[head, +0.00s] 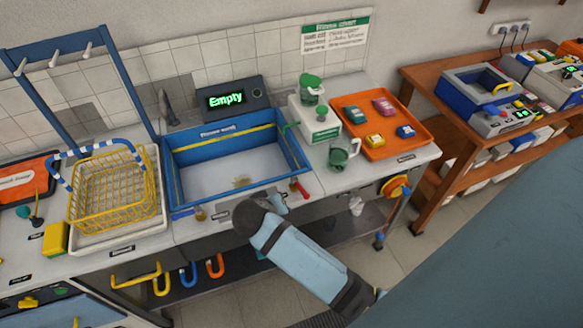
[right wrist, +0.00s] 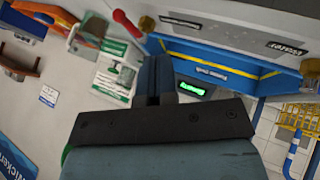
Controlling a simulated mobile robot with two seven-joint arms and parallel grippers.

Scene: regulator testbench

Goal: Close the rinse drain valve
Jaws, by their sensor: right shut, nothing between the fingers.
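A red-handled lever (head: 299,188), which looks like the drain valve handle, is at the front right corner of the blue rinse basin (head: 309,160). In the right wrist view the red handle (right wrist: 127,24) slants beside a brass fitting (right wrist: 147,22). My right gripper (head: 279,200) is at the basin's front edge, just left of the red handle and apart from it. In its wrist view the dark fingers (right wrist: 155,80) are together and empty, with the handle beyond them to the upper left. A display (head: 227,99) behind the basin reads "Empty". My left gripper is not in view.
A yellow wire basket (head: 115,192) stands left of the basin. To the right are a white dispenser (head: 315,122), a green cup (head: 342,152) and an orange tray (head: 415,137) of small blocks. Coloured hooks (head: 188,275) hang under the front edge.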

